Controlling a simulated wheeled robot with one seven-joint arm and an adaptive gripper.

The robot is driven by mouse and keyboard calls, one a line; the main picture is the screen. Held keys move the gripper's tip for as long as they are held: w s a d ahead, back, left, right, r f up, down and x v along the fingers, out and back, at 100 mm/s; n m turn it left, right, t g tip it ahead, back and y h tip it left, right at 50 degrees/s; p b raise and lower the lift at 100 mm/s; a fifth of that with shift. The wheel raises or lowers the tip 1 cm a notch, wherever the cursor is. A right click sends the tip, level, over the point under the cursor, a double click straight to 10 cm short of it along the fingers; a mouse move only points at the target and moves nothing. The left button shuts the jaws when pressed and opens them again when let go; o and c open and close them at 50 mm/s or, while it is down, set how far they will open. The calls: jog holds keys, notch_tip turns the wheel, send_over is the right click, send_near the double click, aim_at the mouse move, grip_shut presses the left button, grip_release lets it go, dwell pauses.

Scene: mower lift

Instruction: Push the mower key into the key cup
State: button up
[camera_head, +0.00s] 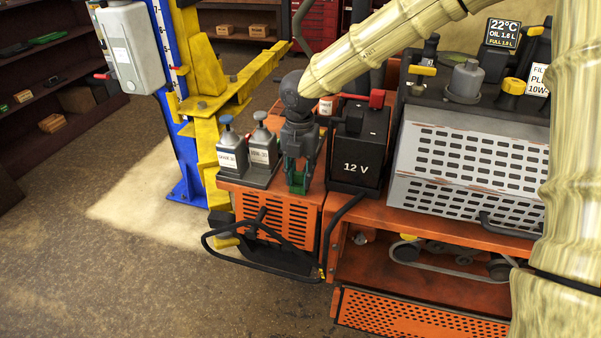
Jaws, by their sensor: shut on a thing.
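My gripper (298,178) points down at the left end of the orange mower deck, between two small grey containers and the black 12 V battery. Its dark fingers are shut on a small green thing (298,183) that shows at and between the fingertips, low over the deck. I cannot tell whether this green piece is the mower key, the key cup or both together. No separate key or cup shows clearly; the fingers hide that spot.
Two grey containers with knobs (229,150) stand close left of my gripper. The 12 V battery (360,150) with a red terminal is close right. A perforated grey cover (465,165) lies farther right. A blue and yellow lift post (190,100) stands behind left.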

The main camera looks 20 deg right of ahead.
jog(key=o, duration=0.9)
notch_tip(320, 180, up, 12)
dwell(0.3)
